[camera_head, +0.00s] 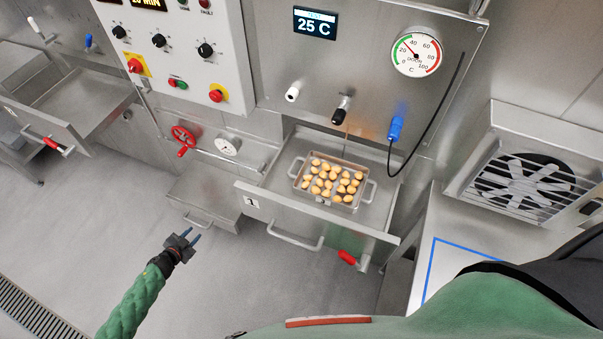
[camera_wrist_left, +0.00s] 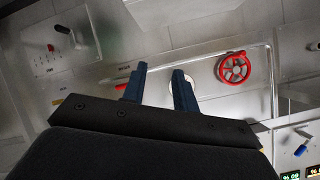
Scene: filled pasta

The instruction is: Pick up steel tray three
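A steel tray (camera_head: 327,201) with two side handles and a front tag, its digit too small to read surely, sits in the open drawer (camera_head: 300,218) at the centre of the head view. It holds several yellow-brown filled pasta pieces (camera_head: 330,178). My left gripper (camera_head: 192,237) is in front of the machine, to the left of and below the drawer, well apart from the tray. Its two blue fingers are apart with nothing between them, and they also show in the left wrist view (camera_wrist_left: 160,90). The tray is not seen in the wrist view. My right gripper is not in view.
The drawer's handle (camera_head: 295,238) and red-gripped lever (camera_head: 348,257) stick out at its front. A red valve wheel (camera_head: 183,136) is to the left, above a steel box (camera_head: 205,196). A blue-lined counter (camera_head: 445,235) is at right. Open floor lies at left.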

